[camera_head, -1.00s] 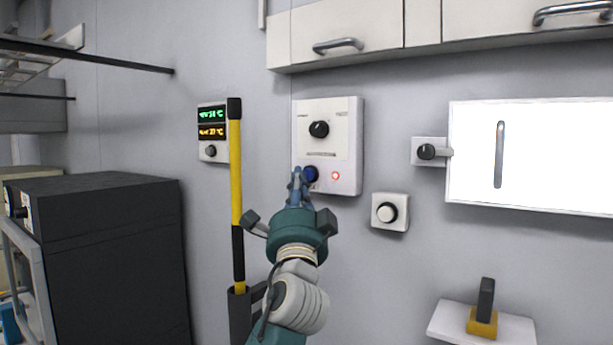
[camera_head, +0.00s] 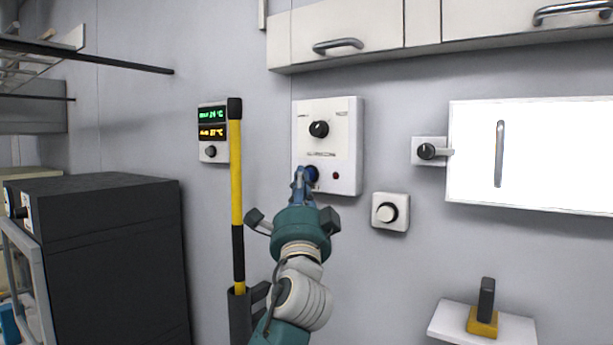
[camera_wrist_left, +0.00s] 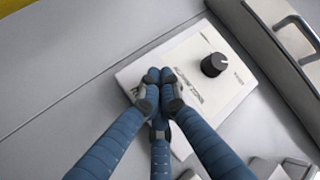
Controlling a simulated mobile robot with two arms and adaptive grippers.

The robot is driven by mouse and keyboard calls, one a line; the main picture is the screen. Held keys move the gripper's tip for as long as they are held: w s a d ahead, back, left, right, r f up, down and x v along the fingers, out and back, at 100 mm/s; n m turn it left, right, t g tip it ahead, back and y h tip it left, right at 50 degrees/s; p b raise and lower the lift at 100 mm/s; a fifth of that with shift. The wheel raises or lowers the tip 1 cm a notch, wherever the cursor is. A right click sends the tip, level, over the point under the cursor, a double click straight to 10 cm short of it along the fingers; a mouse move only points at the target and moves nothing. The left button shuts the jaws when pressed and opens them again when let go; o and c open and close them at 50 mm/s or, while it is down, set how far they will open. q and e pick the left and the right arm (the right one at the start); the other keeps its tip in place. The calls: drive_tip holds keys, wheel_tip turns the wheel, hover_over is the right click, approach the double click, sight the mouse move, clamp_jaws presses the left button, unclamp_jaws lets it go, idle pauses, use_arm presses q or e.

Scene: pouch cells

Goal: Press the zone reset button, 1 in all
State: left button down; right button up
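The button is hidden behind the fingertips there. My right gripper is out of view.
A yellow and black pole (camera_head: 236,170) stands left of my arm, beside a temperature display (camera_head: 211,115). A round white knob on a plate (camera_head: 389,212) is to the lower right. Cabinets (camera_head: 370,30) hang above.

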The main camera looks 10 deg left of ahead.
use_arm(q)
drive_tip(key=shift+s+a+p, duration=0.25)
drive_tip(key=shift+s+p, duration=0.05)
drive_tip(key=shift+s, duration=0.5)
drive_tip(key=s, duration=0.1)
drive_tip(key=s+a+p, duration=0.1)
drive_tip(key=s, duration=0.2)
drive_tip(key=shift+s+a+p, duration=0.35)
drive_tip(key=shift+p, duration=0.05)
idle(0.4)
